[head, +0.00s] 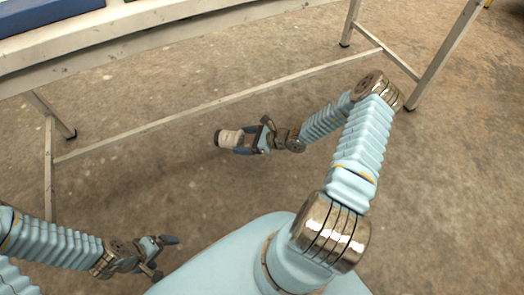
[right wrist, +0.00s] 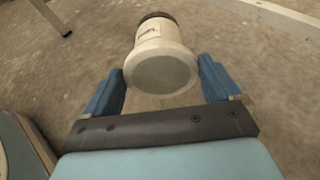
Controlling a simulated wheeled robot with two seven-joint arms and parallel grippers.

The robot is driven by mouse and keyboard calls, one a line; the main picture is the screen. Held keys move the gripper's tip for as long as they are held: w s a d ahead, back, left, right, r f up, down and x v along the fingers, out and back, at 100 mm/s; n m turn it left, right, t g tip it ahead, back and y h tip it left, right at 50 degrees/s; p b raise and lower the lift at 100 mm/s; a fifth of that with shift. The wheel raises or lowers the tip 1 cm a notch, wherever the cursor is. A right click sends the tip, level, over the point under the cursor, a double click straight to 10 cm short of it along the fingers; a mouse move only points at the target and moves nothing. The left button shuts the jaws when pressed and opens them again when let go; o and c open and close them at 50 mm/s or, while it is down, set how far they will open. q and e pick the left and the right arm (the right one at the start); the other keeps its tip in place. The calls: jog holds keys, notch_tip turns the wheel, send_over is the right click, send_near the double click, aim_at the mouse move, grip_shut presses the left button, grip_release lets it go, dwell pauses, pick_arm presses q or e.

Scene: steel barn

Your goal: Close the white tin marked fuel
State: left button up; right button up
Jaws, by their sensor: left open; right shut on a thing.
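A white tin (head: 231,139) with a dark far end is held in my right gripper (head: 240,141), above the floor and in front of the table. In the right wrist view the tin (right wrist: 161,68) lies between the two blue fingers of the right gripper (right wrist: 163,85), its round pale base toward the camera. A small mark on its side is too small to read. I cannot tell whether the dark end is a lid or an open mouth. My left gripper (head: 168,256) is open and empty at the lower left, well apart from the tin.
A pale table (head: 150,50) runs across the top, with its legs and a low crossbar on the concrete floor. A blue thing (head: 45,14) lies on it at the top left. The floor between the table and me is clear.

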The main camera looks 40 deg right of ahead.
jog(key=s+d+f+m+t+h+b, duration=0.1)
jog(key=s+d+f+m+t+h, duration=0.1)
jog(key=s+d+f, duration=0.3)
jog(key=s+m+h, duration=0.1)
jog(key=s, duration=0.3)
jog(key=shift+s+d, duration=0.15)
jog(key=shift+s, duration=0.1)
jog(key=w+d+f+b, duration=0.6)
jog(key=w+d+f, duration=0.2)
jog(key=w+f, duration=0.1)
jog(key=shift+w+d+f, duration=0.2)
jog(key=shift+w+d, duration=0.2)
jog(key=shift+w, duration=0.25)
jog(key=shift+f+b, duration=0.1)
jog(key=shift+b, duration=0.25)
